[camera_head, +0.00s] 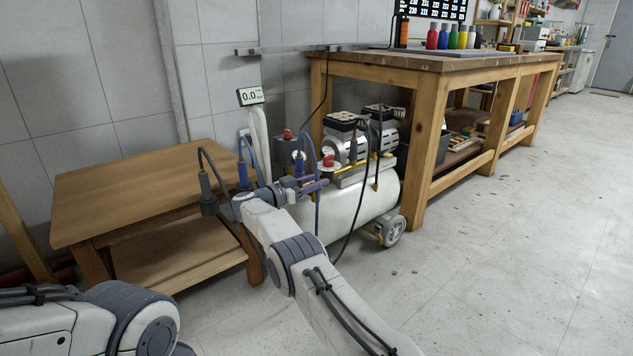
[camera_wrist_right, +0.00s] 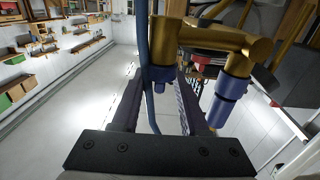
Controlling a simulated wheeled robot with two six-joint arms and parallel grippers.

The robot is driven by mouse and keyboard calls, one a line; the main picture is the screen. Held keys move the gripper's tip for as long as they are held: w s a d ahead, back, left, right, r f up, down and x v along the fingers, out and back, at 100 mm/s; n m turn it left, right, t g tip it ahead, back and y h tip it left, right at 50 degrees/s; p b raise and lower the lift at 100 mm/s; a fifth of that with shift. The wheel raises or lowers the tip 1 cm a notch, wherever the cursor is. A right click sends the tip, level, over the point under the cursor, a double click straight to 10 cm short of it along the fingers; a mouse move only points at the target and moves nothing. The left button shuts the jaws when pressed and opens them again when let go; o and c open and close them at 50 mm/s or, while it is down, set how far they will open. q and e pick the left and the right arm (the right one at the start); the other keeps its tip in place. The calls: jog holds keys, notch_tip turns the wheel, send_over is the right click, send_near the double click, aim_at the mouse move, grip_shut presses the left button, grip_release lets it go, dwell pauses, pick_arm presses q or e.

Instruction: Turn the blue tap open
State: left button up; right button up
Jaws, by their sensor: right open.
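In the right wrist view a brass pipe (camera_wrist_right: 210,38) carries a larger blue cylindrical part (camera_wrist_right: 228,95) at right and a small blue part (camera_wrist_right: 160,77) at its left end. I cannot tell which blue part is the tap. My right gripper (camera_wrist_right: 160,92) is open, its dark fingers either side of the small blue part's line; contact is unclear. In the head view my right gripper (camera_head: 312,186) is at the white compressor (camera_head: 345,205), close to its blue fittings (camera_head: 298,160). My left gripper is out of the picture.
A display reading 0.0 (camera_head: 250,96) stands behind the compressor. A low wooden table (camera_head: 140,185) is at left and a workbench (camera_head: 430,62) at right. A blue hose (camera_wrist_right: 147,70) runs close by the right gripper. Floor at right (camera_head: 500,260) is clear.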

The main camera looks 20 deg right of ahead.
jog(key=shift+s+a+r, duration=0.1)
jog(key=shift+a, duration=0.3)
jog(key=p+v, duration=0.4)
jog(key=v, duration=0.5)
jog(key=shift+a, duration=0.3)
jog(key=shift+s, duration=0.15)
